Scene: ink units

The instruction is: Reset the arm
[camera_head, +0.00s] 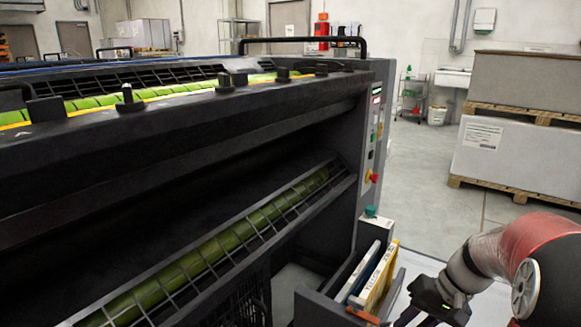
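My arm (487,254) reaches in from the lower right, with a grey sleeve and a red section. My gripper (420,316) is at the bottom edge, just right of a dark open tray (333,306) on the machine. Its fingertips are cut off by the frame, so I cannot tell whether it is open or shut or whether it holds anything.
The dark ink machine (180,130) with green rollers (215,247) fills the left and centre. The tray holds upright books or boxes (380,275) close to my gripper. Pallets with large boxes (505,150) stand at the right. Clear floor (420,190) lies between.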

